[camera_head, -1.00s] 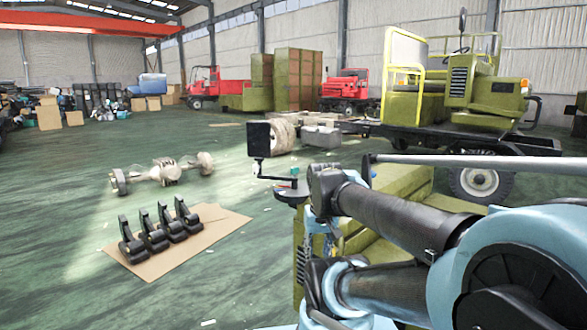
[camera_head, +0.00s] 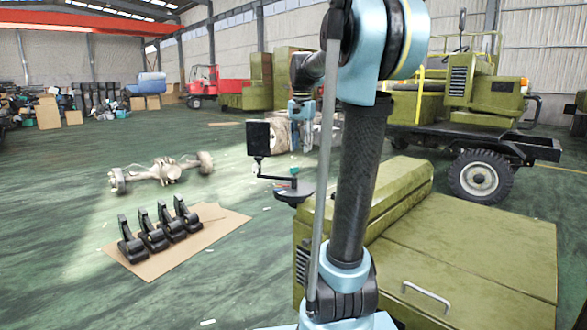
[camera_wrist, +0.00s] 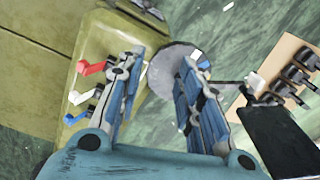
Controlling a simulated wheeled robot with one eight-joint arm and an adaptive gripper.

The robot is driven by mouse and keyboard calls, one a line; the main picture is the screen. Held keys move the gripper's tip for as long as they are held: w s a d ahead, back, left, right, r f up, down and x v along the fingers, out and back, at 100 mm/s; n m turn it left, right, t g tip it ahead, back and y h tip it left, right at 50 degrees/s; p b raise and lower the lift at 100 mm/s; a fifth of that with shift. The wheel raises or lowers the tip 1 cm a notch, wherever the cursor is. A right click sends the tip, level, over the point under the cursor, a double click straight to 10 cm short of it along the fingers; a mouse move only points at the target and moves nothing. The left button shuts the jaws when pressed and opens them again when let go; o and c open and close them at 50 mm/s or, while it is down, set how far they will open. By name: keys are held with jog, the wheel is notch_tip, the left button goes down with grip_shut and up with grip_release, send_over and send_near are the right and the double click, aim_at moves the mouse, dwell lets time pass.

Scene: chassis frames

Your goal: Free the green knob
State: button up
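No clear green knob shows. The disc (camera_wrist: 160,76) also shows in the wrist view, beyond my fingers. My gripper (camera_head: 301,145) hangs from the arm above the disc, fingers down. In the wrist view my gripper (camera_wrist: 160,64) has its two blue fingers well apart, with nothing between them.
Red (camera_wrist: 90,67), white (camera_wrist: 79,97) and blue (camera_wrist: 75,117) levers sit on the olive box (camera_head: 480,240), left of my fingers. A black panel (camera_head: 258,138) stands on a bracket by the disc. Black pedals (camera_head: 155,235) lie on cardboard. Open floor lies left.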

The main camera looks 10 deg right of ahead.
jog(key=w+r+m, duration=0.2)
jog(key=w, duration=0.5)
jog(key=w+r+m, duration=0.1)
jog(key=w+r, duration=0.2)
jog(key=w, duration=0.4)
send_near(294, 172)
jog(key=shift+g, duration=0.3)
jog(key=f, duration=0.2)
jog(key=w+f, duration=0.1)
jog(key=f, duration=0.4)
jog(key=shift+w+d+f, duration=0.15)
jog(key=shift+w+d, duration=0.05)
jog(key=shift+w, duration=0.2)
jog(key=shift+c, duration=0.5)
grip_shut()
